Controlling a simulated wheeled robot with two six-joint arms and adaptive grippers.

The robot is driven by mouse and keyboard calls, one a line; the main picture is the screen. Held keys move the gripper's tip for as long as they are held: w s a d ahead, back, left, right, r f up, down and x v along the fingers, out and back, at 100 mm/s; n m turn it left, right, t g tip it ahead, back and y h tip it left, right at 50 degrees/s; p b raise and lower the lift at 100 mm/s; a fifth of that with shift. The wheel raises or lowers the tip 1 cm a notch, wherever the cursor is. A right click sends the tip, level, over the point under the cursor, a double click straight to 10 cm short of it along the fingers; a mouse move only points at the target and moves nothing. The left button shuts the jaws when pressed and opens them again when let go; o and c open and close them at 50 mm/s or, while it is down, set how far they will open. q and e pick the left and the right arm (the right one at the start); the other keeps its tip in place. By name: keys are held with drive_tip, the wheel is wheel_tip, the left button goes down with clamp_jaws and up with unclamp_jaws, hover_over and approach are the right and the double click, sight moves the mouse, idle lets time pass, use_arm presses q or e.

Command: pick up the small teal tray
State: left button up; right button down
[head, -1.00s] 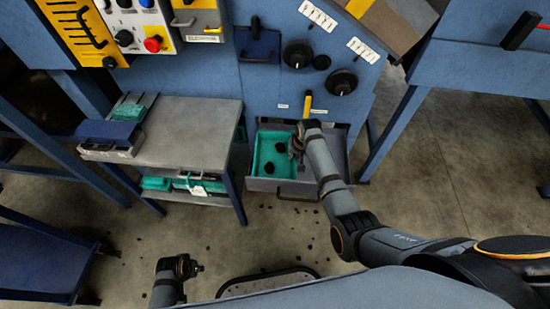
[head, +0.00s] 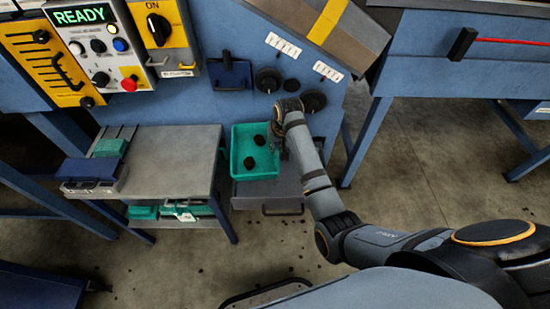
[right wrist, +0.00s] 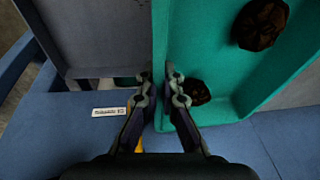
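The small teal tray (head: 236,163) is in the air over the open grey drawer (head: 265,191) at the front of the blue machine. Two dark lumps (head: 255,153) lie in it. My right gripper (head: 279,142) is at the tray's right side. In the right wrist view, the fingers of the right gripper (right wrist: 162,85) pinch the wall of the teal tray (right wrist: 225,70) from both sides, and the dark lumps show inside. My left gripper is not in view.
Black knobs (head: 268,80) and a blue flap (head: 230,75) stick out from the machine face. Dark crumbs litter the floor.

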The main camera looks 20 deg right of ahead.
use_arm(q)
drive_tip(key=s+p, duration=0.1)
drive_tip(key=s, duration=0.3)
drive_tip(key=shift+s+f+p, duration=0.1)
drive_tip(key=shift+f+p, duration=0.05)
drive_tip(key=shift+p, duration=0.2)
use_arm(e)
wheel_tip(320, 180, up, 12)
